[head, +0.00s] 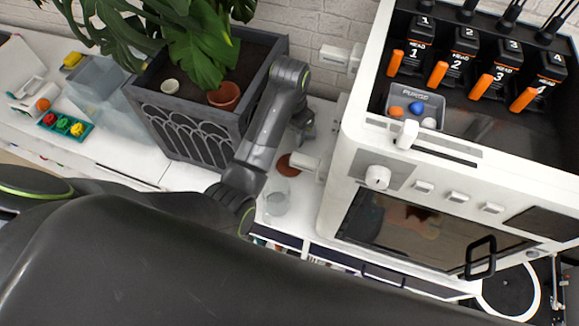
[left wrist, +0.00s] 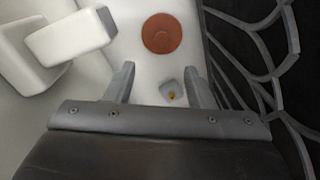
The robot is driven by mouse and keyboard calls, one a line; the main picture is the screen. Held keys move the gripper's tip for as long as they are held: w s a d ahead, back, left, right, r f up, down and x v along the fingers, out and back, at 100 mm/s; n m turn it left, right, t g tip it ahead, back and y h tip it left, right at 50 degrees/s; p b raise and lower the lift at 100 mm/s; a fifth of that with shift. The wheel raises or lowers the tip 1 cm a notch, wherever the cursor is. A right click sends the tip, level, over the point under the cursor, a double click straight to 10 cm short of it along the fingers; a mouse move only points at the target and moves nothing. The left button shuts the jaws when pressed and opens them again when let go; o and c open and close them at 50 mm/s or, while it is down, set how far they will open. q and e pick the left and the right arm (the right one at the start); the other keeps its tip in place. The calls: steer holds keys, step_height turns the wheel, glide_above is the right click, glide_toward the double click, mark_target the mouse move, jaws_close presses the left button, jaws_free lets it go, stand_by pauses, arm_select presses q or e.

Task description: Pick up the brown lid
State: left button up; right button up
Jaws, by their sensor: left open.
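The brown lid (head: 288,165) is a flat round disc on the white counter, between the planter and the white machine. It also shows in the left wrist view (left wrist: 161,33), beyond my fingertips and fully visible there. My left gripper (head: 304,128) is near the lid, on its far side in the head view, and apart from it. In the left wrist view its two fingers (left wrist: 159,78) are spread, with nothing held. A small pale object with a yellowish spot (left wrist: 171,92) shows between the fingers, too small to identify. My right gripper is not in view.
The dark planter (head: 190,130) and the white machine (head: 350,150) leave a narrow gap around the lid. A white block (left wrist: 70,36) juts out beside the lid. A clear container (head: 277,203) stands nearer the counter's front. The small tray (head: 64,125) is far left.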

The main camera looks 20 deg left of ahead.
arm_select(q)
step_height(320, 180, down, 7)
steer(key=shift+w+a+r+p, duration=0.1)
steer(key=shift+w+r+p, duration=0.05)
steer(key=shift+p, duration=0.65)
steer(key=shift+w+f+p, duration=0.1)
steer(key=shift+f+p, duration=0.45)
steer(key=shift+f, duration=2.8)
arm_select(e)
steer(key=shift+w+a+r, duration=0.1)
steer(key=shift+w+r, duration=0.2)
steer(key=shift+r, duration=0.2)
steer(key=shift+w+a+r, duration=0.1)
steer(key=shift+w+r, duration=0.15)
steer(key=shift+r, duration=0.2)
arm_select(q)
jaws_close()
steer(key=shift+r, duration=0.15)
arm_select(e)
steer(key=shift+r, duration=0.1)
